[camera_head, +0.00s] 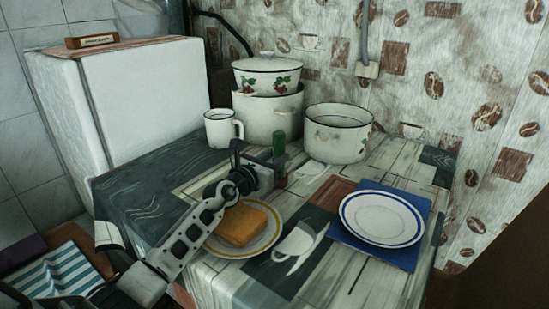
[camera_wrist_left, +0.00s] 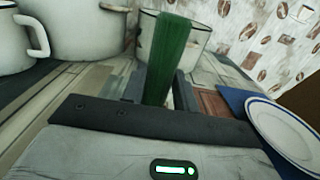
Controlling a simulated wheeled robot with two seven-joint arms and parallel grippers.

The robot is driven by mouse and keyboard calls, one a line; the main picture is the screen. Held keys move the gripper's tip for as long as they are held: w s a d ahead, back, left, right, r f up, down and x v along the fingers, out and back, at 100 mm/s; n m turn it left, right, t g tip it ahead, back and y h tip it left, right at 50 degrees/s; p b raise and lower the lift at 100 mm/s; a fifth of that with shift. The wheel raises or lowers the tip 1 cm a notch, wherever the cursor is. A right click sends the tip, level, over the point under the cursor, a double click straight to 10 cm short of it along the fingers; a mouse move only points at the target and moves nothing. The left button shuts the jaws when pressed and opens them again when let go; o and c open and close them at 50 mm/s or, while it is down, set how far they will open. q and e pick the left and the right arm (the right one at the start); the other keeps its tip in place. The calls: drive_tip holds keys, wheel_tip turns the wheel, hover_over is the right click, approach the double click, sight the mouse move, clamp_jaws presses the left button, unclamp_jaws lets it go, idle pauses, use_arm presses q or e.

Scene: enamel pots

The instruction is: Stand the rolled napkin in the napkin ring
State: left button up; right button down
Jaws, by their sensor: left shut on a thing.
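The rolled napkin is a green upright roll (camera_head: 279,144) near the middle of the table. My left gripper (camera_head: 277,164) is shut on its lower part. In the left wrist view the green roll (camera_wrist_left: 172,60) stands up between the two dark fingers, leaning slightly. Its lower end is hidden behind the gripper in both views. I cannot make out the napkin ring in either view; the gripper may hide it. My right gripper is not in view.
A white mug (camera_head: 221,130), stacked pots (camera_head: 268,118) and an open pot (camera_head: 338,140) stand behind the gripper. An orange sponge-like block (camera_head: 241,226) lies on a plate (camera_head: 214,246) below my left arm. A blue-rimmed plate (camera_head: 382,218) sits on a blue mat (camera_head: 368,252) at right.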

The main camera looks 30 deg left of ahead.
use_arm(q)
drive_tip(key=o, duration=1)
drive_tip(key=shift+o, duration=0.2)
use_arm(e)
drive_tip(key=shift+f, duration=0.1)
use_arm(q)
drive_tip(key=s, duration=0.5)
drive_tip(key=s+a+p, duration=0.1)
drive_tip(key=s, duration=0.4)
drive_tip(key=s+a+p, duration=0.1)
drive_tip(key=s, duration=0.4)
drive_tip(key=shift+s+a+f, duration=0.1)
drive_tip(key=shift+s, duration=0.3)
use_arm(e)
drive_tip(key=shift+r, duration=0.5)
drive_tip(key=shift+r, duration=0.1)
use_arm(q)
drive_tip(key=shift+s, duration=0.1)
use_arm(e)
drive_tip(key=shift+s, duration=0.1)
